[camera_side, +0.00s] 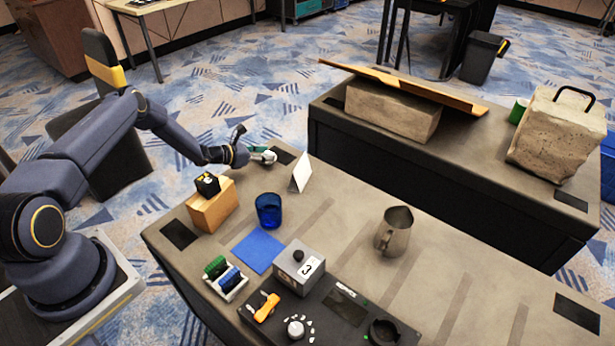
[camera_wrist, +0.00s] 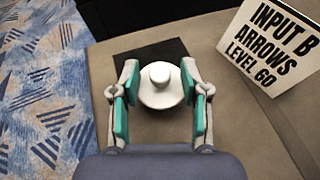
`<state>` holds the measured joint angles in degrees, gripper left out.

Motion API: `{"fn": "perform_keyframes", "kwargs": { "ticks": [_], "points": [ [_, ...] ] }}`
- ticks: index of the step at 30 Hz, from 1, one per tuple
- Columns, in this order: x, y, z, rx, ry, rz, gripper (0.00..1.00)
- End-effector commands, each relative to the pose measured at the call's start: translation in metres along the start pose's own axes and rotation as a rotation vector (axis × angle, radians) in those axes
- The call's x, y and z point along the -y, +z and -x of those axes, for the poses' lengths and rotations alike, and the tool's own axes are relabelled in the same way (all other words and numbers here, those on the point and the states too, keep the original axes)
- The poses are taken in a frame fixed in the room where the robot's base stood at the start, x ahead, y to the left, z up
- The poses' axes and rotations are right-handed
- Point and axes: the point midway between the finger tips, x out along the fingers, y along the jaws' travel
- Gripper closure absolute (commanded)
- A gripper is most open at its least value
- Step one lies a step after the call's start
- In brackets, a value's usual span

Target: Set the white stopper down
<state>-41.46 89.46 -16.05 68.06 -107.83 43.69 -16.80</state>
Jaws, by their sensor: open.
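The white stopper (camera_wrist: 160,85), with a round knob on a wider body, is between my fingers in the wrist view. It appears upright over the dark square patch (camera_wrist: 150,57) near the table corner; I cannot tell for sure whether its base touches the surface. My gripper (camera_wrist: 160,98) is open, with a teal pad close on each side of the stopper. In the side view my gripper (camera_side: 262,154) is low at the table's far left corner, and the stopper is mostly hidden by the fingers there.
A white folded sign (camera_wrist: 270,45) reading "INPUT B ARROWS LEVEL 60" stands close on the right. On the table (camera_side: 335,210) are a wooden block (camera_side: 211,208), a blue cup (camera_side: 269,212), a blue mat (camera_side: 257,251), a metal pitcher (camera_side: 394,234) and a control box (camera_side: 298,268).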

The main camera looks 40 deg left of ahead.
Motion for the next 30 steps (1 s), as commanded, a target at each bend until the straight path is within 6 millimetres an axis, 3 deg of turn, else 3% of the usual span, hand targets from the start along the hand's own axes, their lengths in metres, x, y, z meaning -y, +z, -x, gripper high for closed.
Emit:
{"fn": "perform_keyframes", "kwargs": {
  "ticks": [5, 18, 23, 26, 29, 30],
  "points": [
    [-0.001, 0.003, 0.008, -0.001, 0.001, 0.001, 0.55],
    [-0.001, 0.003, 0.099, -0.001, 0.002, 0.000, 0.55],
    [0.000, 0.004, 0.117, 0.001, 0.000, -0.002, 0.55],
    [0.006, 0.018, 0.120, 0.001, -0.031, -0.049, 0.55],
    [0.028, 0.059, 0.122, -0.002, -0.128, -0.199, 0.55],
    [0.042, 0.082, 0.124, -0.005, -0.186, -0.290, 0.55]
  ]
}}
